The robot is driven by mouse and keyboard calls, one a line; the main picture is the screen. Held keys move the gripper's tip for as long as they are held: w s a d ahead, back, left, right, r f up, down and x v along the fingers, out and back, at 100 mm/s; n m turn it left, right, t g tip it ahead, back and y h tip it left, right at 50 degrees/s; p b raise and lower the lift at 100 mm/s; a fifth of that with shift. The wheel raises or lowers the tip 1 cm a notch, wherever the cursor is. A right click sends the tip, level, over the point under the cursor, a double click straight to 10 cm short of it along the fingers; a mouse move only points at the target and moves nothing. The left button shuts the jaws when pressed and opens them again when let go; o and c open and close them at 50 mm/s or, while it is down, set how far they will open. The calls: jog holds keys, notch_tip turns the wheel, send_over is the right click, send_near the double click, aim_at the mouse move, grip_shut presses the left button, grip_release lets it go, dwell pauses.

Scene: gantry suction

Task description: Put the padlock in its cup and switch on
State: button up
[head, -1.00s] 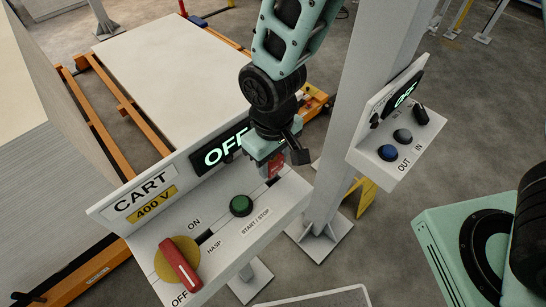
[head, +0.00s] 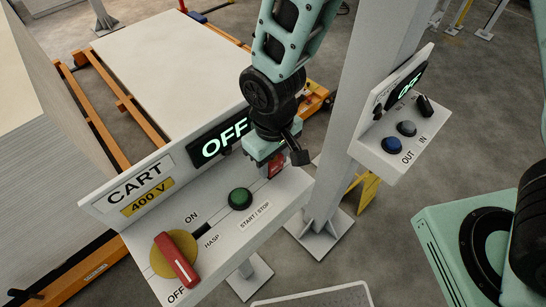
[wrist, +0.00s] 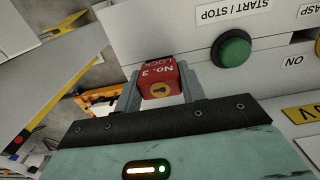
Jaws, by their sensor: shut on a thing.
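The padlock (head: 277,165) is partly hidden by the gripper in the head view. Its underside is hidden, and I cannot make out a cup there. The red rotary handle (head: 178,260) on its yellow disc points to OFF. The display (head: 222,142) reads OFF.
A green START/STOP button (head: 240,199) is just left of my gripper. A dark hasp slot (head: 201,230) lies between it and the rotary switch. A grey post (head: 345,140) with a second button box (head: 394,150) stands close on the right.

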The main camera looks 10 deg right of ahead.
jog(key=shift+f+b, duration=0.3)
jog(key=shift+f, duration=0.3)
jog(key=o, duration=1.1)
jog(key=shift+r, duration=0.1)
jog(key=shift+o, duration=0.2)
notch_tip(320, 180, up, 17)
jog(key=b, duration=0.2)
jog(key=shift+r+b, duration=0.2)
jog(key=shift+b, duration=0.2)
